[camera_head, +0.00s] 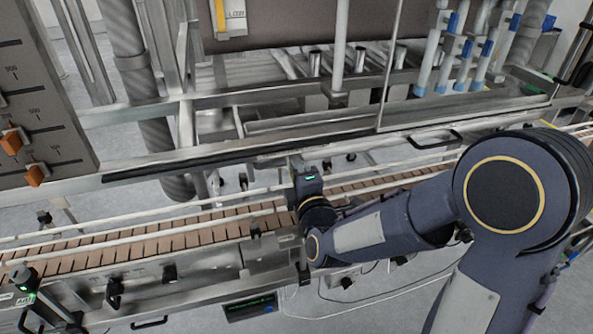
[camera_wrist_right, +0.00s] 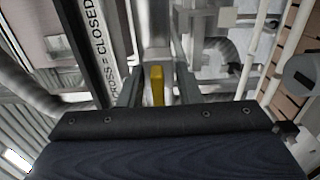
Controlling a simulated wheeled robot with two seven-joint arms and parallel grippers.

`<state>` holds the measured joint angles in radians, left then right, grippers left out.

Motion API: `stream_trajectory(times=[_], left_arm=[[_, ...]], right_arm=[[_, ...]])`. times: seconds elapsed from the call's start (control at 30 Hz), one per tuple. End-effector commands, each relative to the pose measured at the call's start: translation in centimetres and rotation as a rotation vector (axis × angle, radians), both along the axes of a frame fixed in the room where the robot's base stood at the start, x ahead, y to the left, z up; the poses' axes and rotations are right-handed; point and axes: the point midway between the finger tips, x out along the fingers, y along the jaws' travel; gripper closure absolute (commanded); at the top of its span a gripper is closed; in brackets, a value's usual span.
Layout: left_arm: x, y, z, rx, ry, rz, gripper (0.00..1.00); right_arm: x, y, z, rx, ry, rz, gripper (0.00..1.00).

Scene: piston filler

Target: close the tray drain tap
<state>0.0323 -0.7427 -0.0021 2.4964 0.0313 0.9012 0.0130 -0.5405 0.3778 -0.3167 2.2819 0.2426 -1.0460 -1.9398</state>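The tray drain tap's yellow lever (camera_wrist_right: 157,86) shows in the right wrist view, in front of a pale metal pipe (camera_wrist_right: 154,30). In that picture the lever lies roughly in line with the pipe. My right gripper (camera_wrist_right: 158,88) is open, with one grey finger on each side of the lever and a gap to it. I cannot tell how deep the lever sits between the fingers. In the head view my right gripper (camera_head: 295,163) reaches in under the machine's tray edge, and the tap is hidden there. My left gripper is not in view.
A label strip (camera_wrist_right: 97,50) ending in "= CLOSED" stands left of the tap. A slatted brown conveyor (camera_head: 190,238) with guide rails runs below my right wrist. A long steel tray edge (camera_head: 240,160) lies just behind the gripper. Vertical tubes with blue fittings (camera_head: 450,55) stand at the back right.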

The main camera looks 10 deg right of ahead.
Motion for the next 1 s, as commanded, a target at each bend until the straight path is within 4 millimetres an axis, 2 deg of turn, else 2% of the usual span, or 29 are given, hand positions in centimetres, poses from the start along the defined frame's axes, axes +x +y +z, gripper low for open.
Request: stream_trajectory(times=[0.27,0.6,0.7,1.0], left_arm=[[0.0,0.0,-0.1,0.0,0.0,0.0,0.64],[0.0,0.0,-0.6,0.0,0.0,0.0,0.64],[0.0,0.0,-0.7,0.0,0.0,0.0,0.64],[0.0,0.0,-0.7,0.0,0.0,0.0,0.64]], right_arm=[[-0.6,0.0,0.1,0.002,-0.002,0.0,0.69],[-6.1,-0.2,0.1,0.003,-0.003,0.002,0.69],[-7.1,-0.2,0.0,0.001,-0.001,0.001,0.69],[-7.8,-0.3,0.0,0.001,-0.001,0.0,0.69]])
